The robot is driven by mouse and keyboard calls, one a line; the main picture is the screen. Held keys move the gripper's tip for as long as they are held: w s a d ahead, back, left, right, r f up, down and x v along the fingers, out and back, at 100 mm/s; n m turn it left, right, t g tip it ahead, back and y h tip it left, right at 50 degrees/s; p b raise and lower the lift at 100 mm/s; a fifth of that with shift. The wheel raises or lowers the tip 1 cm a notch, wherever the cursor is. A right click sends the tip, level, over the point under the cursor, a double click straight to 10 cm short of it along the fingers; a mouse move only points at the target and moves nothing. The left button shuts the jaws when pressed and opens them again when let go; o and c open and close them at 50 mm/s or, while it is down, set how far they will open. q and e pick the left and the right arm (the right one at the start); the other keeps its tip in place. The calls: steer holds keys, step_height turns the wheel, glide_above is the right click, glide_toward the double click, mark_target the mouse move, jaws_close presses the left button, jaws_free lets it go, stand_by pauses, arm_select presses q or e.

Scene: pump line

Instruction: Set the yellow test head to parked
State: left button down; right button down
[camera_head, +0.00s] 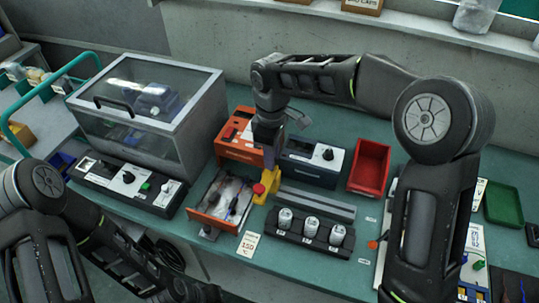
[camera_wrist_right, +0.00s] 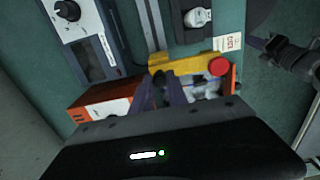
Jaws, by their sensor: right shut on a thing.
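The yellow test head (camera_head: 271,181) has a red knob (camera_head: 259,188) at its end and sits above the open orange-fronted tray (camera_head: 212,216). In the right wrist view the yellow test head (camera_wrist_right: 190,64) lies across the ends of my fingers, with its red knob (camera_wrist_right: 220,66) to the right. My right gripper (camera_head: 269,160) reaches down from above and is shut on the test head. It also shows in the wrist view (camera_wrist_right: 164,84), where its fingers partly hide the tray. My left arm crosses the lower left, but its fingers do not show.
A clear-lidded case (camera_head: 150,95) stands at left behind a control panel (camera_head: 130,184). An orange unit (camera_head: 238,140) and a dark blue box with a knob (camera_head: 318,158) stand behind the head. A rack (camera_head: 309,240) with white pieces is in front; a red bin (camera_head: 371,165) is right.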

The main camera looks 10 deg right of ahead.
steer(key=shift+w+a+r, duration=0.1)
steer(key=shift+w+a, duration=0.05)
steer(key=shift+a, duration=0.05)
steer(key=c, duration=1.3)
jaws_free()
step_height(320, 180, up, 8)
steer(key=shift+f+b, duration=0.15)
steer(key=shift+b, duration=0.3)
